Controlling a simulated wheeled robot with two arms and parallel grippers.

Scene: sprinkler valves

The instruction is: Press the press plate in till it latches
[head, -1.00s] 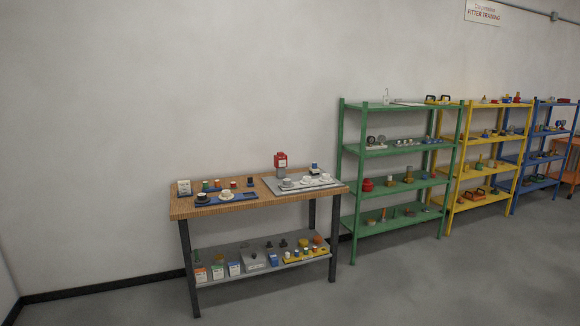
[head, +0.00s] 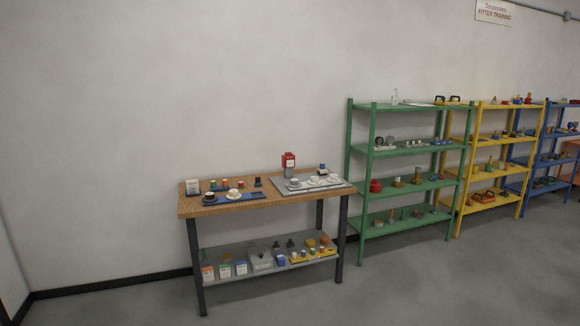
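I cannot make out the press plate for certain from this distance. A workbench with a wooden top (head: 262,202) stands against the wall, left of centre. On its right half a grey tray (head: 280,184) holds several whitish round parts, and a red block on a grey base (head: 289,161) stands at the tray's back edge. A small blue and black piece (head: 322,168) stands to its right. On the left half a blue tray (head: 252,196) holds small round parts. Neither of my grippers is in view.
The bench's lower shelf (head: 222,285) holds several small boxes and fittings. A green shelf unit (head: 368,190) stands right of the bench, then a yellow one (head: 470,165) and a blue one (head: 552,160). The grey floor (head: 400,295) in front is clear.

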